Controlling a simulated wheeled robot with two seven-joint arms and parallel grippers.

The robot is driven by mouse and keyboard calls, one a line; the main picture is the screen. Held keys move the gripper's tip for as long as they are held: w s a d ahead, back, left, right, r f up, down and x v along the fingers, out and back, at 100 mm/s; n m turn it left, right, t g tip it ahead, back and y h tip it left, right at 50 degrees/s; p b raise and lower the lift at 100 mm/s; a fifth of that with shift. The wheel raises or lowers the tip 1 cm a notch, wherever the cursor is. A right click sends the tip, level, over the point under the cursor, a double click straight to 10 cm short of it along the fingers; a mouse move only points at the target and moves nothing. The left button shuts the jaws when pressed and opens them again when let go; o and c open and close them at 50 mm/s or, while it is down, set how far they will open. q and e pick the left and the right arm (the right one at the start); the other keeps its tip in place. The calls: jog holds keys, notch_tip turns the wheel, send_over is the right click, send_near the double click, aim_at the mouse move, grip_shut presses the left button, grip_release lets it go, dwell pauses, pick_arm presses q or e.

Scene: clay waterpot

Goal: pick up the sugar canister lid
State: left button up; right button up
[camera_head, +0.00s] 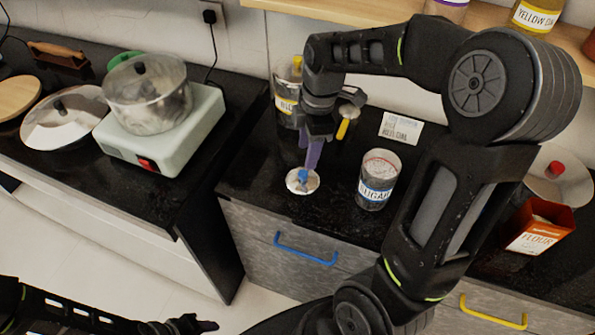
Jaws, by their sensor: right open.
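The sugar canister lid, a silver disc (294,187) with a blue knob, lies on the black counter near its front edge. The sugar canister (374,193), clear with a "SUGAR" label and an open top, stands to its right. My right gripper (309,163) is open and points down at the lid, its purple finger right by the blue knob. I cannot tell whether it touches the knob; the fingers overlap in this view. My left gripper (192,324) is low at the bottom edge, away from the counter, its jaws unclear.
A card (400,128) leans at the back. A red flour box (540,229) is at right. A pot (150,103) sits on a white cooker (184,134) at left.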

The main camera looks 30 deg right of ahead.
aim_at(303, 173)
jog(key=shift+w+f, duration=0.15)
jog(key=shift+w, duration=0.05)
jog(key=shift+a+f, duration=0.1)
jog(key=shift+f, duration=1.15)
jog(key=shift+w+a+f+p, duration=0.15)
jog(key=shift+f+p, duration=0.4)
jog(key=shift+f, duration=2.1)
grip_shut()
